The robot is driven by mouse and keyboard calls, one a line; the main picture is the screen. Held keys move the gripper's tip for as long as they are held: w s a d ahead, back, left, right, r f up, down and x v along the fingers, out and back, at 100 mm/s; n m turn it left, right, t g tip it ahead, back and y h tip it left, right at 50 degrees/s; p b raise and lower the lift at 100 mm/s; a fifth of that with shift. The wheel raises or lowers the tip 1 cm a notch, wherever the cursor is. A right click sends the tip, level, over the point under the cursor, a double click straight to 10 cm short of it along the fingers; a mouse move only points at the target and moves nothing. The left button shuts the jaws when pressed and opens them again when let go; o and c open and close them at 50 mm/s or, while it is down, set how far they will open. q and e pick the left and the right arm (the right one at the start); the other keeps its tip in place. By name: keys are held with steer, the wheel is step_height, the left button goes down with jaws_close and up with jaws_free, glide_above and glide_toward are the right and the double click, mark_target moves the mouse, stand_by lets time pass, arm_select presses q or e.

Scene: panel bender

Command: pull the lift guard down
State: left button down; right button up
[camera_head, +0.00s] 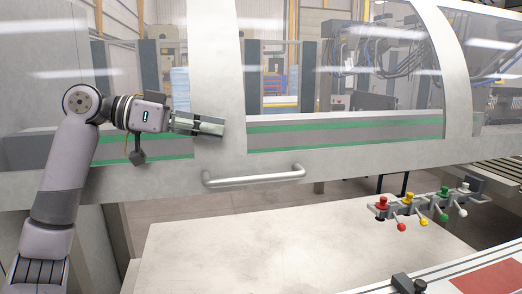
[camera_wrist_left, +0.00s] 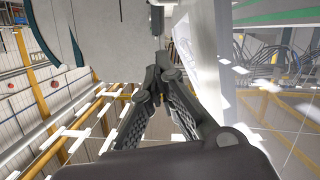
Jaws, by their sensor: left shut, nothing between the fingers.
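The lift guard (camera_head: 217,70) is a pale frame with clear windows, spanning the head view. Its bottom edge is raised above the worktable. A grey bar handle (camera_head: 254,177) is fixed on its lower edge near the middle. My left gripper (camera_head: 222,126) is in front of the guard's upright frame part, above and left of the handle and apart from it. It points right and is shut and empty. In the left wrist view its fingers (camera_wrist_left: 159,70) meet near a pale surface. My right gripper does not show.
A pale worktable (camera_head: 240,240) lies below the guard, mostly bare. A rack with red, yellow, green and white knobbed levers (camera_head: 424,205) stands at the right. A black fitting (camera_head: 408,284) sits at the bottom right. Machinery shows behind the windows.

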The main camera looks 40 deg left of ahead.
arm_select(q)
steer(key=p, duration=0.4)
glide_above(263, 158)
steer(key=s+d, duration=0.3)
steer(key=shift+a+f, duration=0.2)
steer(key=shift+f, duration=0.65)
step_height(263, 158, down, 3)
steer(key=shift+s+r, duration=0.15)
steer(key=shift+r, duration=0.05)
steer(key=shift+s+f, duration=0.2)
steer(key=shift+f, duration=0.4)
steer(key=shift+d+f, duration=0.15)
steer(key=shift+f, duration=0.15)
steer(key=shift+f, duration=0.1)
